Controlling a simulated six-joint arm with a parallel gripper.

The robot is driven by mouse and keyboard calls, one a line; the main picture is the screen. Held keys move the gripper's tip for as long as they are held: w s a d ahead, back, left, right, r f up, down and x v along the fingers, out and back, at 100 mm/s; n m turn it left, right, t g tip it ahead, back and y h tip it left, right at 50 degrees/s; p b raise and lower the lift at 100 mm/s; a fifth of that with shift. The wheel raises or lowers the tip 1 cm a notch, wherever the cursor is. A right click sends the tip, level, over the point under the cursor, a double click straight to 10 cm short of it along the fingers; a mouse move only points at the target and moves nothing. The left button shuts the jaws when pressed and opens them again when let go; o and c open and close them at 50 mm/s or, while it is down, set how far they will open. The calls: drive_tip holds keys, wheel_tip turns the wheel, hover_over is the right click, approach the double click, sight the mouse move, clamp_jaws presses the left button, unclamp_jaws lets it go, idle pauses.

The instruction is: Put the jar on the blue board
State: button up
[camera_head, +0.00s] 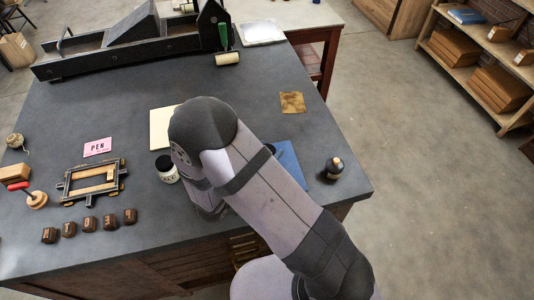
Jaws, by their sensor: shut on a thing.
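A small dark jar with a pale band (167,169) shows on the dark tabletop, just left of my arm. Its right side is close to my arm in the picture, and I cannot tell whether anything touches it. The blue board (289,163) lies to the right of my arm, which covers its left part. A small dark shape (270,148) peeks out beside my arm at the board's edge; I cannot tell what it is. My gripper is hidden behind my own arm, so its fingers and anything between them do not show.
A round black object with a brass-coloured top (335,168) stands right of the board, near the table edge. A cream sheet (162,128) lies behind the jar. A pink card (97,147), a frame (93,182) and several dark blocks (89,224) are left. A press (140,38) stands behind.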

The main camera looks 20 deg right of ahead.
drive_tip(key=shift+f, duration=0.55)
drive_tip(key=shift+f, duration=0.2)
drive_tip(key=o, duration=1.3)
drive_tip(key=shift+o, duration=0.2)
drive_tip(key=shift+r, duration=0.1)
drive_tip(key=shift+r, duration=0.15)
drive_tip(key=shift+s+a, duration=0.15)
drive_tip(key=shift+a, duration=0.05)
drive_tip(key=b+v, duration=0.3)
drive_tip(key=v, duration=0.8)
drive_tip(key=shift+s+a, duration=0.2)
drive_tip(key=shift+s, duration=0.05)
